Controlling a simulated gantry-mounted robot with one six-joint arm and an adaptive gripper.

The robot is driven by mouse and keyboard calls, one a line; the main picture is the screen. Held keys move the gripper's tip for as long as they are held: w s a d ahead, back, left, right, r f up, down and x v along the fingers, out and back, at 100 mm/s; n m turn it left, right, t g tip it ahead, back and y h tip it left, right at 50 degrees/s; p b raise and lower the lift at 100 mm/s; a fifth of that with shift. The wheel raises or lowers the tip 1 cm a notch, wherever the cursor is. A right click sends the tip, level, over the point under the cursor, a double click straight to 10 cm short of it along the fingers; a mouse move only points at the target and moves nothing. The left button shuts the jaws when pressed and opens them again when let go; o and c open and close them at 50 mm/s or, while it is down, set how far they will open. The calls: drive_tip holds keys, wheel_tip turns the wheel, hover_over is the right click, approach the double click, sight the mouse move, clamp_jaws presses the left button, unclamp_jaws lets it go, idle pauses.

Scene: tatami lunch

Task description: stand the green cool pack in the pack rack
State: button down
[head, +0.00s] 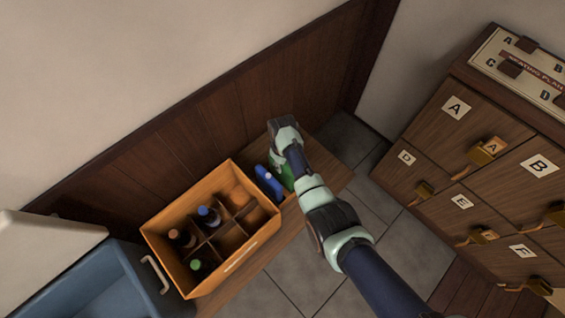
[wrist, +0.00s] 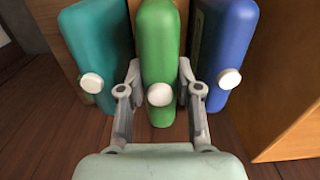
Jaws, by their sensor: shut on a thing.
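The green cool pack (wrist: 158,45) stands upright in the middle of the wrist view, with a white cap facing me. My gripper (wrist: 160,75) is shut on it, one finger on each side. A teal pack (wrist: 97,40) stands to its left and a blue pack (wrist: 229,45) to its right, both with white caps. In the head view, a bit of the green pack (head: 287,178) shows beside the blue pack (head: 268,183), under my arm, which hides my fingers. The pack rack is mostly hidden; I cannot tell whether the green pack rests in it.
An orange divided crate (head: 165,252) with several bottles stands on the wooden bench (head: 245,275), close to the blue pack. A blue tub (head: 85,285) is at the lower left. Labelled wooden drawers (head: 470,165) stand at the right. A wood-panelled wall runs behind the bench.

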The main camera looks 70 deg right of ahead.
idle(0.3)
drive_tip(key=shift+f+b, duration=0.55)
drive_tip(key=shift+f, duration=0.15)
drive_tip(key=shift+c, duration=0.4)
unclamp_jaws()
idle(0.4)
wheel_tip(320, 180, up, 7)
drive_tip(key=p, duration=0.7)
drive_tip(key=shift+r, duration=0.1)
